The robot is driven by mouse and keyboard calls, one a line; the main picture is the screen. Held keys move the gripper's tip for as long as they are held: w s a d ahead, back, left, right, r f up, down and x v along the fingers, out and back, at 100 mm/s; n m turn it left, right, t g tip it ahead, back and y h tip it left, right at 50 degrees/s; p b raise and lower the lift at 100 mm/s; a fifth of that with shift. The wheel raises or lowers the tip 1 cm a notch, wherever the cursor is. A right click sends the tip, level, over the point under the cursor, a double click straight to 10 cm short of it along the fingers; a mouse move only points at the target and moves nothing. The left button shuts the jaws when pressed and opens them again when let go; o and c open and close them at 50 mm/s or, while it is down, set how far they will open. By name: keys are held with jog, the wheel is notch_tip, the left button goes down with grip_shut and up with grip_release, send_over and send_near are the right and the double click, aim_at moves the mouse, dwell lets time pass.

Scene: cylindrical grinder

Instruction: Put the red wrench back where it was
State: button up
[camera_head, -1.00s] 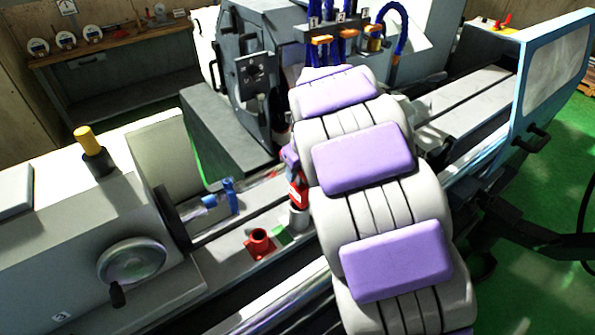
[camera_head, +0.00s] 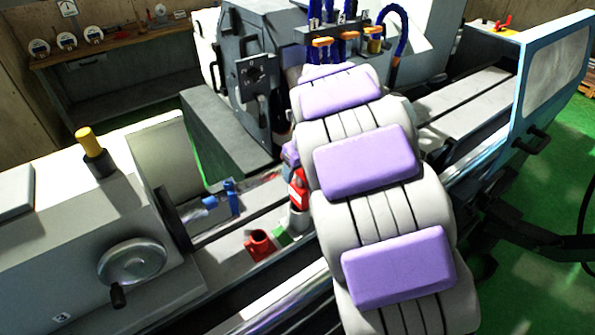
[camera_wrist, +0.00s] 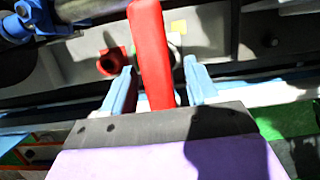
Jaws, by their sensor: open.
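The red wrench (camera_wrist: 151,50) shows in the wrist view as a long red bar between my gripper's two blue fingers. My gripper (camera_wrist: 159,68) is open, with visible gaps between the bar and both fingers. In the head view, a red piece that looks like the wrench (camera_head: 298,188) stands roughly upright beside my arm, above a grey cylindrical holder (camera_head: 299,219). My arm hides most of the gripper there. I cannot tell whether the wrench's lower end sits in the holder.
A red hollow holder (camera_head: 260,245), a green block (camera_head: 282,237) and a blue fixture (camera_head: 231,197) stand close by on the grinder bed. A handwheel (camera_head: 132,262) is at lower left. The grinding head (camera_head: 256,70) rises behind. A blue-framed guard (camera_head: 545,85) stands at right.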

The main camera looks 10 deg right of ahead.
jog(key=p+v, duration=0.1)
jog(key=v, duration=1)
jog(key=shift+p, duration=0.3)
jog(key=s+f+n+g, duration=0.2)
jog(key=s+f+n, duration=0.1)
jog(key=s+n, duration=1.2)
jog(key=s+a+f+n+g+h, duration=0.1)
jog(key=s+f+n, duration=0.3)
jog(key=s+n, duration=1.2)
jog(key=s+g, duration=0.1)
jog(key=s, duration=0.4)
jog(key=shift+s+f+g, duration=0.2)
jog(key=shift+s+g, duration=0.1)
jog(key=shift+g, duration=0.1)
